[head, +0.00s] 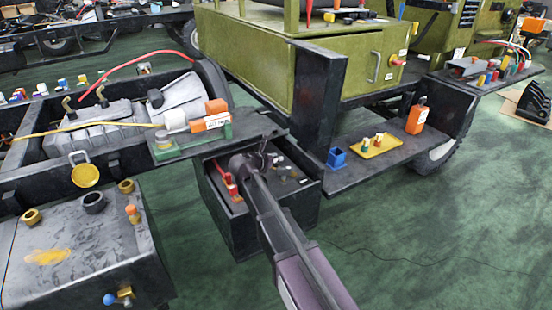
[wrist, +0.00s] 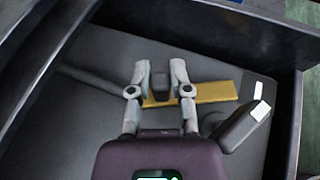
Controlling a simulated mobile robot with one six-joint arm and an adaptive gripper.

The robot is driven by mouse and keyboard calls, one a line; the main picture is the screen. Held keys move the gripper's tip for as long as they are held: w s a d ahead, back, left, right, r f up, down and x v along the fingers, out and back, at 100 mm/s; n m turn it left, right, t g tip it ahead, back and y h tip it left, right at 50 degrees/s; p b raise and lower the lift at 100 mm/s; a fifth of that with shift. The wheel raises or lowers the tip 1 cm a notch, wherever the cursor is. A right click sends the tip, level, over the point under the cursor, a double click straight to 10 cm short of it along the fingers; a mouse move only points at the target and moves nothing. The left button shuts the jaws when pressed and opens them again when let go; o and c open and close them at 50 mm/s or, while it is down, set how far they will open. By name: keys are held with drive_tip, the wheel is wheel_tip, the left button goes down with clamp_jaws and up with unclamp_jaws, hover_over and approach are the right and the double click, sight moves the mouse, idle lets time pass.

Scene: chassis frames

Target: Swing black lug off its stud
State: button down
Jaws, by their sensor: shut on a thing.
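My gripper (wrist: 160,78) is inside the dark open box, with its two grey fingers on either side of a small dark block, the black lug (wrist: 160,88). The fingers are closed on it. A yellow strip (wrist: 212,91) runs behind and to the right of the fingers. I cannot make out the stud. In the head view my gripper (head: 254,162) reaches down into the black box (head: 245,235), and the arm hides the lug. A red clamp-like piece (head: 231,186) stands left of the gripper in the box.
A dark block with white labels (wrist: 241,127) lies right of the gripper. The box wall (wrist: 289,120) rises close on the right. A shelf with a green tray (head: 205,143) overhangs the box at left. A step with a blue cup (head: 337,158) is at right. Green floor is clear in front.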

drive_tip(key=c, duration=0.6)
unclamp_jaws()
drive_tip(key=shift+d, duration=0.2)
drive_tip(key=shift+o, duration=0.2)
drive_tip(key=shift+s+a, duration=0.1)
drive_tip(key=shift+a, duration=0.05)
drive_tip(key=shift+a+r, duration=0.1)
